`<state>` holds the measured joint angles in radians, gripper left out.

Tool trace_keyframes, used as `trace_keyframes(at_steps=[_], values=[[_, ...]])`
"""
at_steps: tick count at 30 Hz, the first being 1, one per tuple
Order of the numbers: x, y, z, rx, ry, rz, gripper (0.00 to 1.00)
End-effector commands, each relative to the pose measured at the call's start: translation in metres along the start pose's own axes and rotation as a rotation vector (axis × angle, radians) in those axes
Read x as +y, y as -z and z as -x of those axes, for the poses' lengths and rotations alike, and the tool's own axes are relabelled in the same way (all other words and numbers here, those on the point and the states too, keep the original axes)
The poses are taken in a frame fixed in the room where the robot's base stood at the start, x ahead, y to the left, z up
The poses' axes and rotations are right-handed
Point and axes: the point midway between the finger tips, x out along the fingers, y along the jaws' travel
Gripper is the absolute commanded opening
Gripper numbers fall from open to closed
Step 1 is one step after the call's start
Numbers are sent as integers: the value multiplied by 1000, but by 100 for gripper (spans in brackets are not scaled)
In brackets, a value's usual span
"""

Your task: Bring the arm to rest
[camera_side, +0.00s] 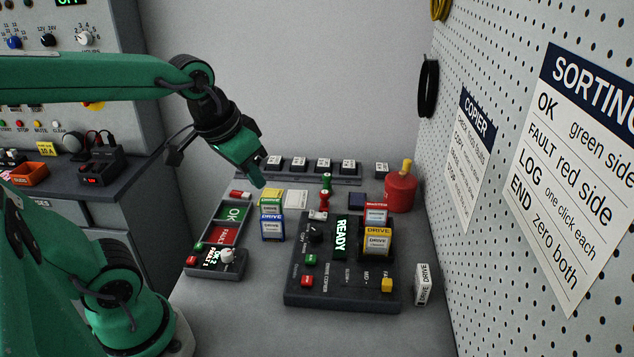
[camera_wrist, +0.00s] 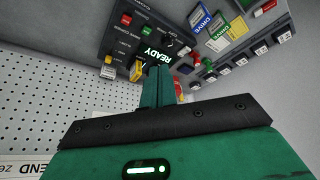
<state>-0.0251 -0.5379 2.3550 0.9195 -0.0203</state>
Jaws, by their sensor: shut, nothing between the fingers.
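My green arm reaches in from the left in the side view. My gripper (camera_side: 259,180) points down and to the right, in the air above the back left of the bench. It touches nothing that I can see. In the wrist view my gripper (camera_wrist: 158,78) shows its fingers together, with nothing between them.
Below stands a dark copier box (camera_side: 335,285) with a lit READY display and drives in it. A tray (camera_side: 207,268) with OK and FAULT areas, loose drives (camera_side: 272,227), a red canister (camera_side: 400,190) and a white drive (camera_side: 423,284) surround it. A pegboard wall (camera_side: 480,240) bounds the right.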

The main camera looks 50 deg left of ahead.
Motion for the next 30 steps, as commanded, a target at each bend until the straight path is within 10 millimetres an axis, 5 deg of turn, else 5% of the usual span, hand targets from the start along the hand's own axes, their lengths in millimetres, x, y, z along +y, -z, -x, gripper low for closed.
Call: trace_keyframes(at_steps=[10,30], values=[[4,-38,9,79,-11,-39,0],[5,-43,9,87,-12,-43,0]])
